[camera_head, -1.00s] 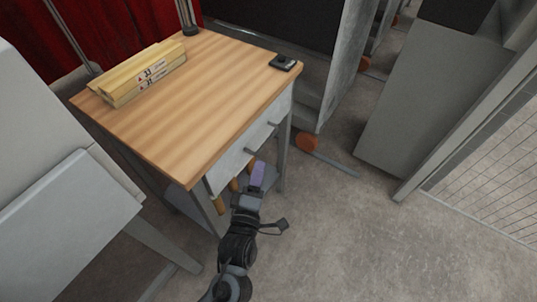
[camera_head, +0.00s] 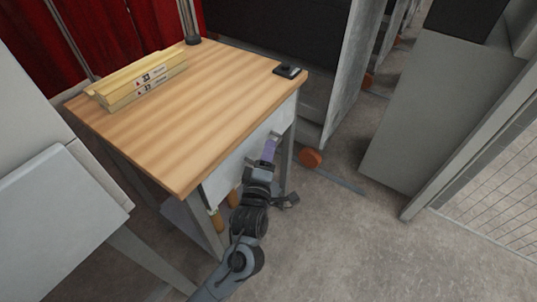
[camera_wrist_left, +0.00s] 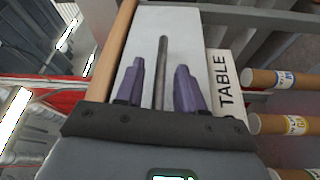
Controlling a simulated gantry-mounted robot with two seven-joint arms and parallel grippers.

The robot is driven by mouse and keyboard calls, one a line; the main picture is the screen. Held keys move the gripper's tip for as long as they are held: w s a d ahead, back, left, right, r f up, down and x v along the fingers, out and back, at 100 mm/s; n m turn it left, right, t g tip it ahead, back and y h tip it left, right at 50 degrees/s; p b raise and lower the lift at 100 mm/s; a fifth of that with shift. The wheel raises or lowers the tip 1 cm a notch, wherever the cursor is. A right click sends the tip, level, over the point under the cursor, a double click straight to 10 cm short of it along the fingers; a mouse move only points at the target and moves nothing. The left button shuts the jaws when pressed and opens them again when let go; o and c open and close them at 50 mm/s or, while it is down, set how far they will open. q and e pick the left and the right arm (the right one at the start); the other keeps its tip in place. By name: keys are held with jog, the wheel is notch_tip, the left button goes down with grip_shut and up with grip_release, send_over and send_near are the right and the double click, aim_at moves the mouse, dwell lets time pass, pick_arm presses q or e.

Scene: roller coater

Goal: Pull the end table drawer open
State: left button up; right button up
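The end table (camera_head: 190,110) has a wooden top and a pale grey drawer front (camera_head: 232,165) below it. In the left wrist view the drawer front (camera_wrist_left: 188,40) faces the camera, with a slim grey bar handle (camera_wrist_left: 162,48) on it. My left gripper (camera_head: 268,151) is at the drawer front. Its two purple fingers (camera_wrist_left: 160,72) are apart, one on each side of the handle, with a visible gap to the bar on both sides. My right gripper is in neither view.
Yellow boxes (camera_head: 142,82) and a small black device (camera_head: 290,71) lie on the tabletop. Cardboard tubes (camera_wrist_left: 278,124) sit below the drawer, beside a TABLE label (camera_wrist_left: 227,82). A grey cabinet (camera_head: 420,110) stands to the right. Floor in front is clear.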

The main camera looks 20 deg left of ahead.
pick_arm(q)
jog(key=shift+w+a, duration=0.1)
jog(key=shift+w, duration=0.25)
grip_shut()
